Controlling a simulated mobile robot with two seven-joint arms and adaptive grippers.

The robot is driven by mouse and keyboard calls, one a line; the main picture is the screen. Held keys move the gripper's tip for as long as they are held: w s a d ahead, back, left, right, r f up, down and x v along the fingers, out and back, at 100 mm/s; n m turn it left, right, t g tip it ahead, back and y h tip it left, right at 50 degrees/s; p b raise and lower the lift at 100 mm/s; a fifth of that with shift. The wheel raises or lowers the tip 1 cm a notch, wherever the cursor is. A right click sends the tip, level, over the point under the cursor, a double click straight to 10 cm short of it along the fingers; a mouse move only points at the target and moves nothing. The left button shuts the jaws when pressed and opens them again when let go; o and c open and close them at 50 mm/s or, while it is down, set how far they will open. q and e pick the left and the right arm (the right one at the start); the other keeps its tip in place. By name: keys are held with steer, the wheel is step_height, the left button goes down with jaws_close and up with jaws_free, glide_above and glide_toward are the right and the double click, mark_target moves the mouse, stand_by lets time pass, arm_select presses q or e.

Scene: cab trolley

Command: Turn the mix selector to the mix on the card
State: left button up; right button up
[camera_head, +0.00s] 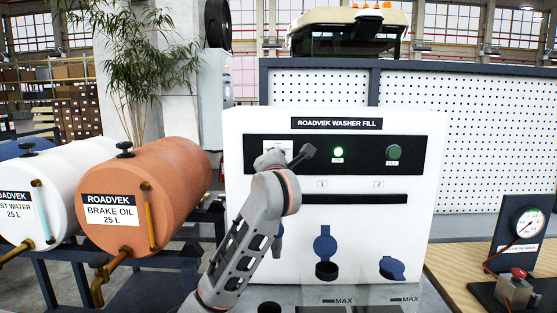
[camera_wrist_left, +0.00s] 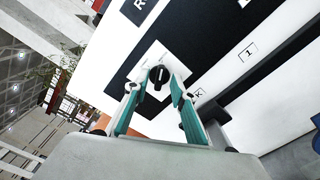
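The mix selector (camera_wrist_left: 159,77) is a dark round knob with a pale pointer line on a white plate in the left wrist view. In the head view my left arm and gripper mostly cover it; only part of its white plate (camera_head: 276,147) shows at the left of the black panel strip. My left gripper (camera_wrist_left: 156,88) is open, its two teal fingers on either side of the knob. I cannot tell whether they touch it. The plate's marks are too small to read. I see no readable mix card. My right gripper is not in view.
Below are blue caps (camera_head: 325,243). A brake oil drum (camera_head: 140,190) stands left; a gauge (camera_head: 525,227) and red button (camera_head: 518,273) stand right.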

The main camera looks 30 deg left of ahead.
arm_select(q)
steer(key=v, duration=1.2)
stand_by(0.4)
